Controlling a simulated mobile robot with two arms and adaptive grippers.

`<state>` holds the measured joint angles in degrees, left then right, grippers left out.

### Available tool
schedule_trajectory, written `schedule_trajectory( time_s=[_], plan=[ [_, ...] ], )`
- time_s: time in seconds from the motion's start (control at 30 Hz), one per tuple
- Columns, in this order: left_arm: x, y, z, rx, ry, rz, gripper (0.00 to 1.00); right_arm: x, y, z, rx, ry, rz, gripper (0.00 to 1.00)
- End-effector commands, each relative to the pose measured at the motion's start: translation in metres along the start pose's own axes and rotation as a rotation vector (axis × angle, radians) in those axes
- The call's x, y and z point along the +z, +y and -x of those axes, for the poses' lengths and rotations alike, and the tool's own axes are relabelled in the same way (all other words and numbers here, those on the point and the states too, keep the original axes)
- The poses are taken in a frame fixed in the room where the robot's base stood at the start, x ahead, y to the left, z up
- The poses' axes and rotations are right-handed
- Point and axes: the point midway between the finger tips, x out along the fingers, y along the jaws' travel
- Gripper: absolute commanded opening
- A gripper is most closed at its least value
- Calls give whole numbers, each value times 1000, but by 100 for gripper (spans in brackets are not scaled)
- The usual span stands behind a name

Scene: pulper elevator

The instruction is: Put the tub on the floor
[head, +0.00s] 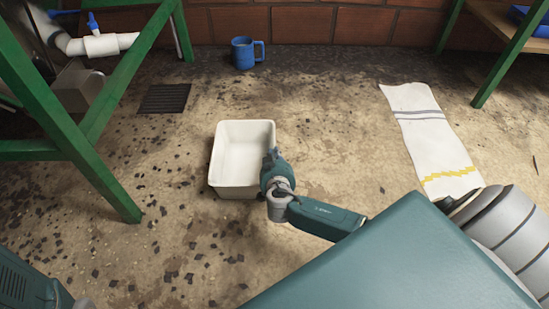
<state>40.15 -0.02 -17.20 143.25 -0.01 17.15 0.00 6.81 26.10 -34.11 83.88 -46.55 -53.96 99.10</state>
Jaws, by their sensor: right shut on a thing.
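The white rectangular tub (240,158) is upright and empty, in the middle of the head view. From this high angle I cannot tell whether it rests on the floor (190,240) or is held just above it. My right gripper (272,165) is at the tub's right wall, shut on it. The gripper's own wrist hides part of the fingers and of that wall. My left gripper is not in view.
A blue mug (243,53) stands by the brick wall. A dark drain grate (164,98) lies left of it. Green metal legs (95,170) stand at the left. A striped white cloth (428,135) lies at the right. Dark flakes litter the floor.

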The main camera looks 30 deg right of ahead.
Motion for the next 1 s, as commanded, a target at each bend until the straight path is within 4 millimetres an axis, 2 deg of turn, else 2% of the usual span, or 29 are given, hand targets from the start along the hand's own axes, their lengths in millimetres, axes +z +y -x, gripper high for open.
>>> schedule_trajectory(
  time_s=[0.1, 0.2, 0.23, 0.57, 0.67, 0.9, 0.93, 1.0],
  plan=[
    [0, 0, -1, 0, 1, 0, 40, 0, 0, 1, 0, -4, -1, 0],
    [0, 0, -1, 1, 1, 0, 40, 3, 1, 1, 2, -8, 1, 22],
    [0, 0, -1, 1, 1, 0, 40, 2, 1, 1, 2, -8, 1, 25],
    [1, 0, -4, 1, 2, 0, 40, 1, 0, 4, 1, -7, 1, 25],
    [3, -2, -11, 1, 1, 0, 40, 0, 0, 16, 0, -9, 1, 25],
    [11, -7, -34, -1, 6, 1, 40, -3, 0, 66, 1, -10, 0, 25],
    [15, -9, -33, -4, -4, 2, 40, -2, 0, 73, 1, -11, 0, 25],
    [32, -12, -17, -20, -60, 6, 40, -2, 0, 87, 1, -10, -1, 25]
  ],
)
